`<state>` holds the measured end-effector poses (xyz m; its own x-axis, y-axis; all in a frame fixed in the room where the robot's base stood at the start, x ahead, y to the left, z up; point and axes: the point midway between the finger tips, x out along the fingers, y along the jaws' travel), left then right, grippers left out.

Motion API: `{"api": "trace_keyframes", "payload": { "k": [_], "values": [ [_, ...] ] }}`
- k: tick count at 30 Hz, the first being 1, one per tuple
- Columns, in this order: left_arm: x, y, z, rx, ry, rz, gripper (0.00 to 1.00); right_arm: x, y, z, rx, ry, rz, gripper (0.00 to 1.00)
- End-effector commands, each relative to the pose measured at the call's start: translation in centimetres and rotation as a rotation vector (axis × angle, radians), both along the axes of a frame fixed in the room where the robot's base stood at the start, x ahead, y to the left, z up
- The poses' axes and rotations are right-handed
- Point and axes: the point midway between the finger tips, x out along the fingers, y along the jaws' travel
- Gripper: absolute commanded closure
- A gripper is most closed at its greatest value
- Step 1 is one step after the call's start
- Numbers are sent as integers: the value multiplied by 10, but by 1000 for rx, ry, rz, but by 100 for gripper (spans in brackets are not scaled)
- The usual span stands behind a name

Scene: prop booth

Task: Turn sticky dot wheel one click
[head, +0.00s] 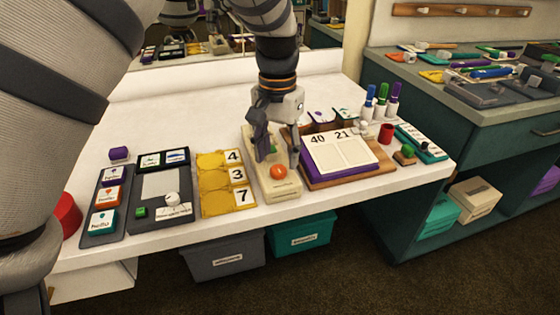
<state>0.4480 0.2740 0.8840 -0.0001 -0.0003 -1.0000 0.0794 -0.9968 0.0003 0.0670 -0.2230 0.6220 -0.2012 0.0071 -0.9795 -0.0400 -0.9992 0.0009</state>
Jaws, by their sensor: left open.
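A long beige dispenser (283,190) lies on the white table, with a round orange dot (278,172) near its front end. It looks like the sticky dot wheel, though most of its back half is hidden behind my gripper. My left gripper (277,158) points down over this back half with its fingers apart, one on each side. A bit of green shows between the fingers. I cannot tell whether the fingers touch the dispenser. My right gripper is not in view.
Yellow number cards (222,201) lie close on the left, beside a dark tray (178,213). The table's back left is clear.

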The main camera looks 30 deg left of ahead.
Motion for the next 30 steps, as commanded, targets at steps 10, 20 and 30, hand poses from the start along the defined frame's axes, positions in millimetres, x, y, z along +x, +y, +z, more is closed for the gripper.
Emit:
{"api": "trace_keyframes", "payload": {
  "k": [10,20,30],
  "values": [
    [0,0,-32,0,-1,0,52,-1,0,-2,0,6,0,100],
    [0,0,-31,0,-1,0,93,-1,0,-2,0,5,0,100],
    [0,0,-31,0,-2,25,100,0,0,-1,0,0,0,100]
  ]
}}
